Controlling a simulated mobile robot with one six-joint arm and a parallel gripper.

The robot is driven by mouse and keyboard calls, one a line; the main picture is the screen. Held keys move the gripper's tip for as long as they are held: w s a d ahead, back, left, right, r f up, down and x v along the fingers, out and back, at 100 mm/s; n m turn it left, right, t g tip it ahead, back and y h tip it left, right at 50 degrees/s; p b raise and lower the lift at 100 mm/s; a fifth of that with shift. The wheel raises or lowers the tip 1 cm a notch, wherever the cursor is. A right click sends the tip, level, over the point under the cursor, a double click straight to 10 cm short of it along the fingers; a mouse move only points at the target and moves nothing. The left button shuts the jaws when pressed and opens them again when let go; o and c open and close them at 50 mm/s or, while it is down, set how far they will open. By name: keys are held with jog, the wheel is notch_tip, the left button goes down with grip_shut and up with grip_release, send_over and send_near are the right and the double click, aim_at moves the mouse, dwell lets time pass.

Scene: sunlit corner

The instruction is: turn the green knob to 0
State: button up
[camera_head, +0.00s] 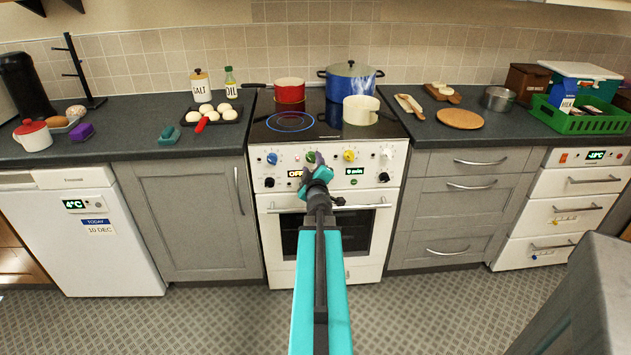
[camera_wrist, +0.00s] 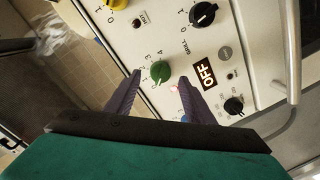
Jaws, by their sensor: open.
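The green knob (camera_wrist: 160,71) is on the white stove panel, with numbers printed around it, a 4 and a 3 among them. In the wrist view my gripper (camera_wrist: 156,80) is open, with one dark finger on each side of the knob. The fingers look apart from it; I cannot tell how deep they reach. In the head view the green knob (camera_head: 311,157) shows just above my gripper (camera_head: 317,165), which partly covers the panel there. The knob's exact setting is too small to read.
A yellow knob (camera_wrist: 116,4) and a black grill knob (camera_wrist: 203,14) are near the green one. A display reads OFF (camera_wrist: 205,74). The oven handle (camera_head: 350,207) runs below the panel. Pots, including a blue pot (camera_head: 351,85), stand on the hob.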

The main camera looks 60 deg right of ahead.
jog(key=p+v, duration=0.2)
jog(key=v, duration=0.1)
jog(key=shift+a+r, duration=0.1)
jog(key=shift+a+p, duration=0.1)
jog(key=shift+p, duration=0.25)
jog(key=shift+s+a, duration=0.1)
jog(key=p+v, duration=0.2)
jog(key=p, duration=0.4)
jog(key=shift+s, duration=0.15)
jog(key=a+p, duration=0.1)
jog(key=p, duration=0.2)
jog(key=shift+s+r, duration=0.1)
jog(key=shift+s, duration=0.3)
jog(key=shift+p+v, duration=1.85)
jog(key=shift+p, duration=1.7)
